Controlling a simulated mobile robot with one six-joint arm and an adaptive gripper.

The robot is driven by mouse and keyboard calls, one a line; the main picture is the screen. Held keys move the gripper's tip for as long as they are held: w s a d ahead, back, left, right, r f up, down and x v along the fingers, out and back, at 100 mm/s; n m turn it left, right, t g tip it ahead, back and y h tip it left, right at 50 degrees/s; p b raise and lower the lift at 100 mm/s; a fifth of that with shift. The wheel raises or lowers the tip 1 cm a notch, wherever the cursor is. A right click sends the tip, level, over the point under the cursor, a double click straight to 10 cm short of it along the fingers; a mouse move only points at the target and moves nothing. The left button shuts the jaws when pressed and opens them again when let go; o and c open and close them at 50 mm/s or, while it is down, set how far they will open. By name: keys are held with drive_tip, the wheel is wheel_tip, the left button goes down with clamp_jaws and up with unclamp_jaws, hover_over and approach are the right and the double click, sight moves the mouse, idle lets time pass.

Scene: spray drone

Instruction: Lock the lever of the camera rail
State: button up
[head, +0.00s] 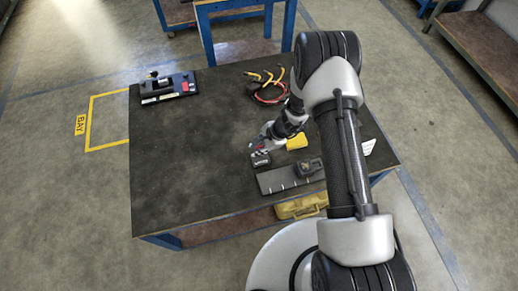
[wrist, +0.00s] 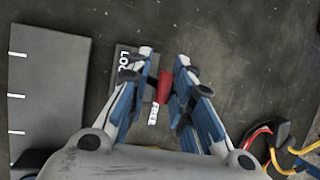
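The camera rail appears as a grey plate with white tick marks, on the table below my gripper in the head view (head: 273,181) and at the left in the wrist view (wrist: 50,90). A dark block (head: 308,167) sits on it. Beside the rail, the wrist view shows a small dark plate marked LOCK (wrist: 122,62) and a white FREE label (wrist: 153,114). The red lever (wrist: 163,88) stands between my fingers, near the FREE label. My gripper (wrist: 164,58) is open around it, with gaps visible on both sides. In the head view my gripper (head: 260,148) partly hides this spot.
Red and yellow cables (head: 268,88) lie on the table behind my gripper. A yellow object (head: 297,142) is close beside it. A black device (head: 168,86) stands at the far left corner. A yellow case (head: 300,207) is below the front edge.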

drive_tip(key=shift+o, duration=0.7)
drive_tip(key=shift+s+f, duration=0.1)
drive_tip(key=shift+s, duration=0.1)
drive_tip(key=v, duration=1.2)
